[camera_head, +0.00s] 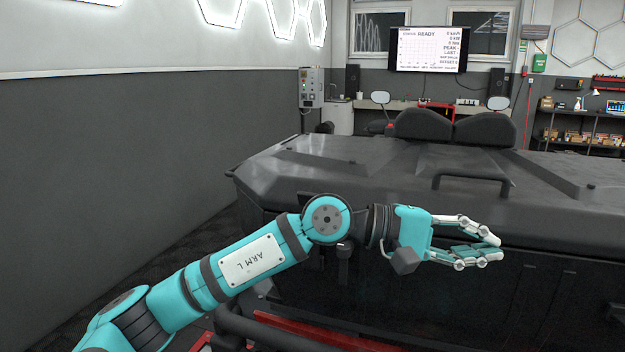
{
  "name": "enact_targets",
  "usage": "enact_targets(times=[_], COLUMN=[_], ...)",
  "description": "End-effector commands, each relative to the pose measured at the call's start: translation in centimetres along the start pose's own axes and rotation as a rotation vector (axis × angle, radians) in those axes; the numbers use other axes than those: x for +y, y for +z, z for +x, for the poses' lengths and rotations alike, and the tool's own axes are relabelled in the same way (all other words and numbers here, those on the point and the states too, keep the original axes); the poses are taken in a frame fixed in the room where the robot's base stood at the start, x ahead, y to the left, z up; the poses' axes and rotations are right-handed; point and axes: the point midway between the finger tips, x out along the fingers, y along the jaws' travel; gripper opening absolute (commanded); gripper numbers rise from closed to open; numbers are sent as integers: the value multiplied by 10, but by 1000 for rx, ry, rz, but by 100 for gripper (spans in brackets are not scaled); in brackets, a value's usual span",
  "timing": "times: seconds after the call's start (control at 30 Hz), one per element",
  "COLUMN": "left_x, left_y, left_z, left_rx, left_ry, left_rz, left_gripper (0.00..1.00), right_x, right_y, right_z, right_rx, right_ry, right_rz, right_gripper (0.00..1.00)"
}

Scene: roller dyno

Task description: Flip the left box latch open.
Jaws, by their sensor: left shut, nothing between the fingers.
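A large dark grey box (370,172) with a ridged lid and a handle (473,177) on top fills the middle and right. A small dark upright piece (343,265) on its front, just below my left arm's joint, may be the left latch. It is partly hidden by the arm, and I cannot tell whether it is open. My left gripper (499,247) is shut and empty, in front of the box and to the right of that piece, pointing right. I cannot tell if it touches the box. My right gripper is out of view.
Two black seat backs (452,128) rise behind the box. A red bar (325,328) runs low in front of it. A dark grey wall (100,160) stands on the left. A screen (428,50) and a shelf (585,115) are far behind.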

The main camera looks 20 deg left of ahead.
Motion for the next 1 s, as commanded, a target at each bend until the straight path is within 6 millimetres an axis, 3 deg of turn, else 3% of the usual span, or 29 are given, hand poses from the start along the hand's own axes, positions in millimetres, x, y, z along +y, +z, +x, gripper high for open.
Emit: enact_targets(times=[0.17, 0.3, 0.5, 0.6, 0.73, 1.0], left_x=[13, 41, 88, 103, 111, 112], left_y=[-57, -99, -122, -122, -120, -120], left_z=[-48, -117, -220, -252, -272, -274], left_rx=[229, 407, 594, 644, 670, 671], left_ry=[-379, -696, -1056, -1161, -1222, -1230], left_rz=[476, 743, 910, 930, 937, 938], left_gripper=[0, 0, 0, 0, 0, 0], right_x=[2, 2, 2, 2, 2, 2], right_y=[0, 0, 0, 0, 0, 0], right_z=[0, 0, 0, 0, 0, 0], right_rx=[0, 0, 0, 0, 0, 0], right_ry=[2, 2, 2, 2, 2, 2], right_rz=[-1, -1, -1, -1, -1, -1], right_gripper=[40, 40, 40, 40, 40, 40])
